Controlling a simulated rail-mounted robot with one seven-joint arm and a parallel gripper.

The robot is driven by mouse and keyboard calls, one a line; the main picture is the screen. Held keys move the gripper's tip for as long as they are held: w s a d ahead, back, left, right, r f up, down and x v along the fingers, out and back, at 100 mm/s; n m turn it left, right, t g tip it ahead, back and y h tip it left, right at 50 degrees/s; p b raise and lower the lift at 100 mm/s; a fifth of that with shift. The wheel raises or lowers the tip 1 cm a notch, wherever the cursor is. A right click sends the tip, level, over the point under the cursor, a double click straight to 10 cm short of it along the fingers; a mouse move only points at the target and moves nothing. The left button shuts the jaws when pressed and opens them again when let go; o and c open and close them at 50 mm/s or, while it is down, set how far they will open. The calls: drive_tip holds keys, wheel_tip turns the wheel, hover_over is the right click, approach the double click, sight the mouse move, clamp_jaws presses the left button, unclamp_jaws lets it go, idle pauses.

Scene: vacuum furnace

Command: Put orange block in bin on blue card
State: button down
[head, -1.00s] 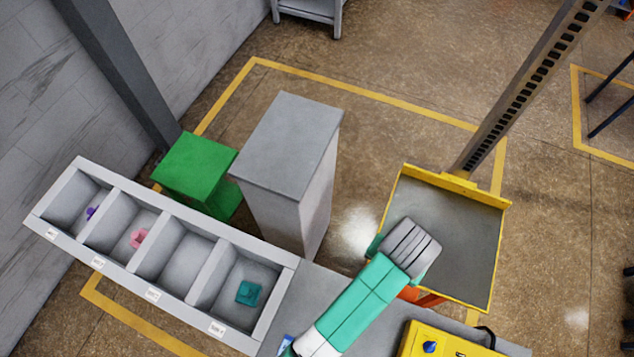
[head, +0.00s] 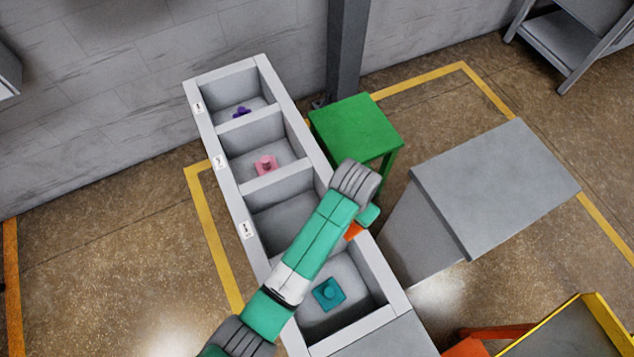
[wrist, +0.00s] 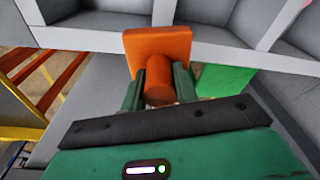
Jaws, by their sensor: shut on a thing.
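The orange block (wrist: 158,45) has a square plate and a round knob. My gripper (wrist: 159,88) is shut on the knob in the wrist view. In the head view only a small orange part (head: 354,231) shows beside my gripper (head: 362,222), over the right wall of the bin row (head: 222,170). The bins hold a purple piece (head: 242,112), a pink piece (head: 265,165) and a teal piece (head: 329,294). The third bin (head: 285,222) shows no piece, though my arm covers part of it. I see no blue card; the front of the nearest bin is hidden by my arm.
A green stand (head: 357,128) and a tall grey cabinet (head: 495,185) stand right of the bins. A yellow-edged tray (head: 575,330) is at the lower right. White labels (head: 246,229) mark the bin fronts. A grey post (head: 348,50) rises behind.

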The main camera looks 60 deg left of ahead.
drive_tip(key=s+a+f+n+b, duration=0.1)
drive_tip(key=s+a+f+b, duration=0.4)
drive_tip(key=a+f, duration=0.25)
drive_tip(key=s+a+f+n+b, duration=0.1)
drive_tip(key=s+a+f+b, duration=0.45)
drive_tip(key=f, duration=0.35)
drive_tip(key=b, duration=0.3)
hover_over(296, 227)
drive_tip(key=shift+f, duration=4.85)
drive_tip(key=shift+f, duration=0.2)
drive_tip(key=c, duration=1.1)
unclamp_jaws()
drive_tip(key=shift+r, duration=0.1)
drive_tip(key=r+p, duration=0.1)
drive_tip(key=r, duration=0.3)
drive_tip(key=s+r+p, duration=0.1)
drive_tip(key=r, duration=0.3)
drive_tip(key=r+p, duration=0.1)
drive_tip(key=r, duration=0.3)
drive_tip(key=shift+s+d+p, duration=0.15)
drive_tip(key=shift+d+p, duration=0.2)
